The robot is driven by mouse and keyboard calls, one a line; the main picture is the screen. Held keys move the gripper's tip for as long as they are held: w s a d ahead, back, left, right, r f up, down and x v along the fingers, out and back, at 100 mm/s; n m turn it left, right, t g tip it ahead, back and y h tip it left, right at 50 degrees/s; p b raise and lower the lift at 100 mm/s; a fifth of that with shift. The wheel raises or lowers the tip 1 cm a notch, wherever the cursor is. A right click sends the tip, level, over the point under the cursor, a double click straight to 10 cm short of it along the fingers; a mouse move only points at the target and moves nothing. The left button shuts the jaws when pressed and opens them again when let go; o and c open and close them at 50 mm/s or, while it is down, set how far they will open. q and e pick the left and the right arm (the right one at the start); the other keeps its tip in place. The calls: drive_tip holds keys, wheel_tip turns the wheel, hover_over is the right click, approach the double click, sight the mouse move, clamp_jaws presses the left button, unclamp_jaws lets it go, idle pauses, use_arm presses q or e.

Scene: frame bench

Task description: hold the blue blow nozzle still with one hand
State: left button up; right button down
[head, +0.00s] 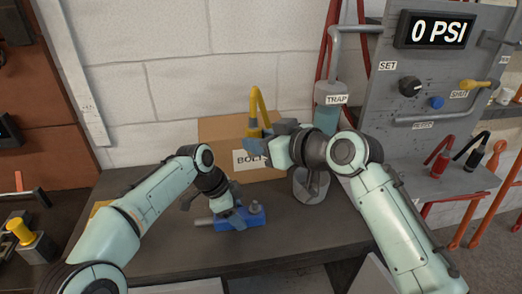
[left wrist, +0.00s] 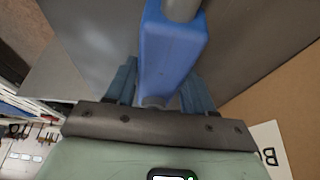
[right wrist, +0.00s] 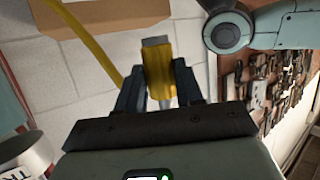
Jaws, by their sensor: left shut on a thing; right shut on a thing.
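The blue blow nozzle (head: 238,220) lies on the dark bench top, its grey tip pointing left in the head view. My left gripper (head: 231,209) is shut on it from above; in the left wrist view the blue body (left wrist: 173,55) stands between the two fingers. My right gripper (head: 262,140) is raised behind and above the nozzle, in front of the cardboard box. It is shut on a yellow hose fitting with a grey end, which shows between its fingers in the right wrist view (right wrist: 158,72). The right gripper's fingertips are partly hidden in the head view.
A cardboard box (head: 215,129) labelled BOLTS stands at the back. A yellow hose (head: 258,97) arches above the right gripper. A grey panel (head: 385,90) with a 0 PSI display (head: 437,31) and a trap (head: 327,117) stand at right. The bench front is mostly clear.

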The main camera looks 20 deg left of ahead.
use_arm(q)
drive_tip(key=o, duration=1.4)
drive_tip(key=v, duration=1.2)
drive_tip(key=shift+s, duration=0.1)
